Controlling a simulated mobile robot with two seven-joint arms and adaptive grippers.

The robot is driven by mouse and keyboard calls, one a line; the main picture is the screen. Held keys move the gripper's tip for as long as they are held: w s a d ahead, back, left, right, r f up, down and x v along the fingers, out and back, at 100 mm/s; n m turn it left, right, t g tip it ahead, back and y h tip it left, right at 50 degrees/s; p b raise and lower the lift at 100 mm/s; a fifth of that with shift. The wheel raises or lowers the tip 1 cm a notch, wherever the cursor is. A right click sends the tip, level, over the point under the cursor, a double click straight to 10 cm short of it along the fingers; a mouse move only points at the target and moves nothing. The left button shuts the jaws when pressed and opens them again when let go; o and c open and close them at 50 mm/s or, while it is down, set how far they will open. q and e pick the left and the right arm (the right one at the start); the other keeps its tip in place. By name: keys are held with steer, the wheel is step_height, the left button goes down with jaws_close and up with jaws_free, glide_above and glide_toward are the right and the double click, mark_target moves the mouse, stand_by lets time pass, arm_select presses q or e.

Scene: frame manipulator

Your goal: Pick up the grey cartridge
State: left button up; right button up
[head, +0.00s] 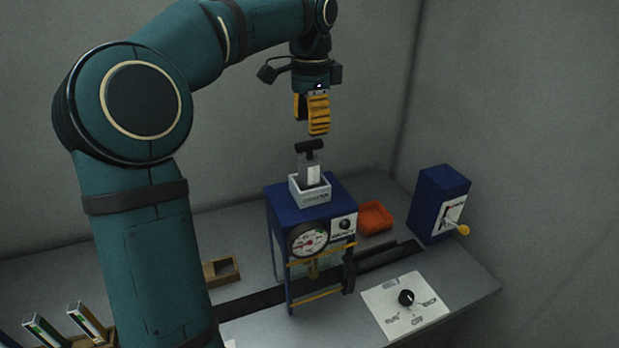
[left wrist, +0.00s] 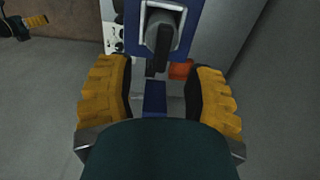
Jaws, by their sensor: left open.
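The grey cartridge (head: 310,174) stands upright in a pale square holder (head: 311,194) on top of a blue machine. It has a black T-shaped handle (head: 310,147) and a white label; its lower part is hidden in the holder. My left gripper (head: 312,116) points down just above the handle, apart from it, open and empty. In the left wrist view its yellow fingers (left wrist: 162,75) are spread wide, with the dark handle (left wrist: 160,40) beyond them towards the top. My right gripper is not clearly seen in either view.
The blue machine (head: 290,208) carries a gauge. An orange tray (head: 375,218) and a blue lever box (head: 437,203) stand to its right. A white dial panel (head: 405,306) lies in front. Several cartridges stand front left. A dark-and-yellow item (left wrist: 30,24) at the wrist view's edge is unclear.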

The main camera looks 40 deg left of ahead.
mark_target(309, 142)
arm_select(q)
steer(key=shift+a+f+b, duration=0.15)
steer(key=shift+f+b, duration=0.2)
steer(key=shift+f, duration=2.4)
jaws_close()
